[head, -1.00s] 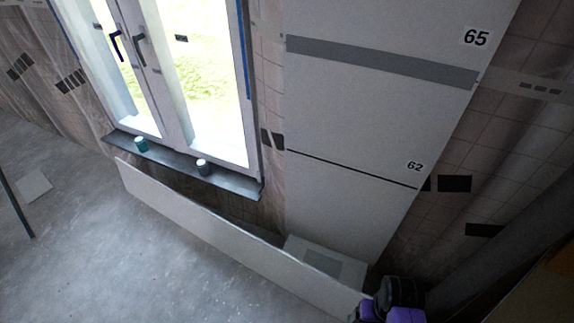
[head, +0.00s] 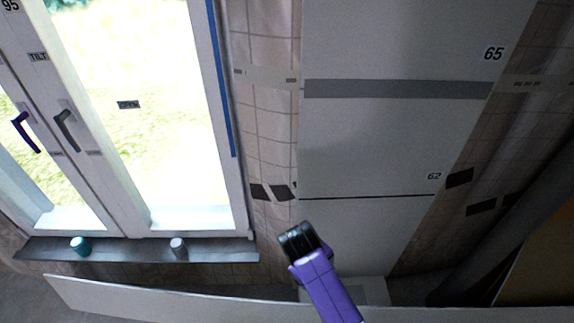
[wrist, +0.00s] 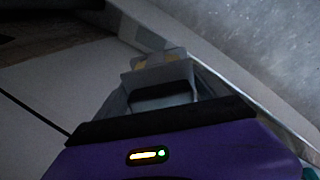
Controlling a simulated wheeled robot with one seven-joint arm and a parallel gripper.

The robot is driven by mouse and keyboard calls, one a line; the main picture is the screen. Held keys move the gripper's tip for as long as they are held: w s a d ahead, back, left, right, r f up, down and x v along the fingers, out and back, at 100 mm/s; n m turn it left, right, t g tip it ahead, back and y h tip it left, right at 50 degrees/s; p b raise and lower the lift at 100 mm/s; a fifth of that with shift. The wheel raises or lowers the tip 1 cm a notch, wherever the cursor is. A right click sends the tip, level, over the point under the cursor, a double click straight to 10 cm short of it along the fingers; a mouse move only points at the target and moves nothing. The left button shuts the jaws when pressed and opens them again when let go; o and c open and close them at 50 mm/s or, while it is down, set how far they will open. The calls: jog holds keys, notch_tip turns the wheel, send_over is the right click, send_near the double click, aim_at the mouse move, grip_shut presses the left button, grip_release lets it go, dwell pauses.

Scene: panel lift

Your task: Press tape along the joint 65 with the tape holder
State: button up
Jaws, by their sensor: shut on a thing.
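The white panel wall (head: 400,150) is on the right in the head view. A grey strip (head: 400,89) runs across it just below the label 65 (head: 493,53), from edge to edge. A thin dark joint (head: 365,197) lies lower, below the label 62. My gripper (head: 297,238), black at the tip with a purple body behind, is in front of the wall's lower left side, below the strip. In the wrist view, it is shut on a greyish, partly see-through holder (wrist: 162,72), which I take as the tape holder. The holder is hard to make out in the head view.
A window (head: 130,110) with handles stands at left. Its sill (head: 130,250) bears a teal cup (head: 80,246) and a grey cup (head: 178,248). A long white board (head: 180,301) leans low in front. A dark sloping pipe (head: 510,205) is at right.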

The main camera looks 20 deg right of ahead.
jog(key=w+a+r+n+t+h, duration=0.1)
jog(key=w+r+n+t, duration=0.35)
jog(key=r, duration=0.65)
jog(key=w+a+r+n+t+h, duration=0.1)
jog(key=w+r+n+t+h, duration=0.3)
jog(key=r, duration=0.6)
notch_tip(320, 180, up, 22)
jog(key=a+n+t+y+b, duration=0.1)
jog(key=a+n+t+y, duration=0.15)
jog(key=t, duration=0.55)
jog(key=shift+m+y, duration=0.3)
jog(key=shift+y, duration=0.05)
jog(key=shift+b+x, duration=1.05)
jog(key=shift+x, duration=1.85)
jog(key=o, duration=0.8)
jog(key=shift+w+d, duration=0.1)
jog(key=shift+w, duration=0.25)
jog(key=shift+c, duration=0.2)
jog(key=shift+s, duration=0.1)
jog(key=c, duration=1)
